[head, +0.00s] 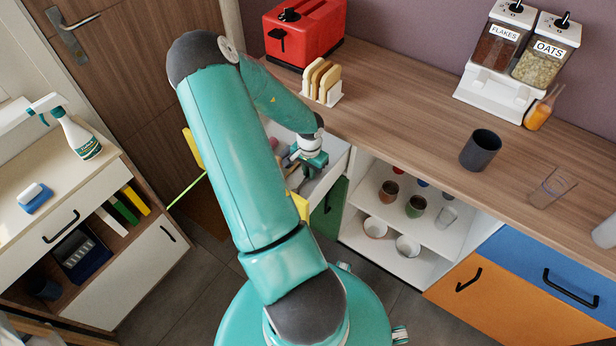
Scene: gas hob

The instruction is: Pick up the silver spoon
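My gripper (316,162) is small in the head view, at the far end of my teal arm. It is over or inside an open white drawer (335,172) below the worktop. My arm covers the left part of the drawer. I cannot make out a silver spoon; the drawer's contents near the gripper are too small and partly hidden. Whether the gripper's fingers are open or shut does not show.
The worktop (420,130) holds a red toaster (303,35), a toast rack (322,82), cereal dispensers (515,60) and a dark cup (480,150). Open shelves (385,215) with cups stand right of the drawer. A white cabinet (140,270) stands at left.

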